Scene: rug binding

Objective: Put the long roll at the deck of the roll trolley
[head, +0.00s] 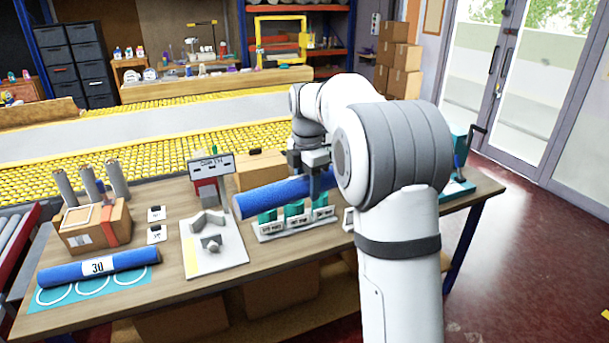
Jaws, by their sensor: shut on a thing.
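My gripper (312,172) points down and is shut on a blue roll (272,197). The roll is held roughly level, just above and behind a white rack with teal blocks (296,222). Its right end is partly hidden by my gripper and arm. A second blue roll (62,274), labelled 30, lies on a teal mat with white rings (130,283) at the table's front left. I cannot tell from labels which roll is the long one. I cannot make out a roll trolley for certain in this view.
The wooden table (185,290) also bears a cardboard box (92,240), a grey fixture on a white plate (211,250), a display stand (208,168) and a teal machine (458,185). A yellow roller conveyor (120,150) runs behind. Red floor (520,240) is clear at right.

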